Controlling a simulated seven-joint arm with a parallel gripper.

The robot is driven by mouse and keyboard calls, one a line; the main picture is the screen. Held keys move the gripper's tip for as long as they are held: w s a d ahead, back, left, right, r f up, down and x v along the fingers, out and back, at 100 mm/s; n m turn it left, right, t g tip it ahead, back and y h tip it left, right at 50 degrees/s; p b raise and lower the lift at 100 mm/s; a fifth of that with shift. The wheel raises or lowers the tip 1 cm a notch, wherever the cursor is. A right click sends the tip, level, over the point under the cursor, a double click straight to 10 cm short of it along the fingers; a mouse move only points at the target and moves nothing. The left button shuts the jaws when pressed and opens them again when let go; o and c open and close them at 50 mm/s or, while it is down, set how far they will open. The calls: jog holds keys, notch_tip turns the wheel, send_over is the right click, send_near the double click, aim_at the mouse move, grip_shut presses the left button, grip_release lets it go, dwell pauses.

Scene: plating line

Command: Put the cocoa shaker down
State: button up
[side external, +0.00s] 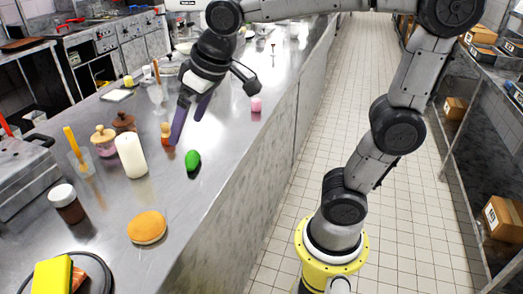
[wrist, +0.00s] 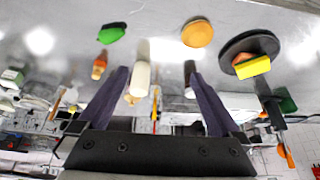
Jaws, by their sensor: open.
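A dark brown jar with a white lid (side external: 66,204), which looks like the cocoa shaker, stands upright on the steel counter (side external: 205,190) at the left of the side view. In the wrist view a small jar with a pale lid (wrist: 190,92), partly hidden by the right finger, appears to be the same one. My gripper (side external: 186,130) is open, with its purple fingers spread and nothing held between them. It is over the counter, well apart from the jar. In the wrist view the finger gap (wrist: 158,72) frames the white candle.
A white candle (side external: 131,156), a small wooden mill (side external: 166,133), a green item (side external: 192,160) and an orange bun (side external: 147,228) are nearby. A dark plate with a yellow block (side external: 53,275) is at the front left. A pink item (side external: 256,104) stands near the counter edge.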

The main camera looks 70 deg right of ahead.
jog(key=s+d+f, duration=0.1)
jog(key=s+f, duration=0.2)
jog(key=s, duration=0.4)
jog(key=s+d+f, duration=0.2)
jog(key=s+f, duration=0.1)
jog(key=s, duration=0.4)
jog(key=shift+s, duration=0.35)
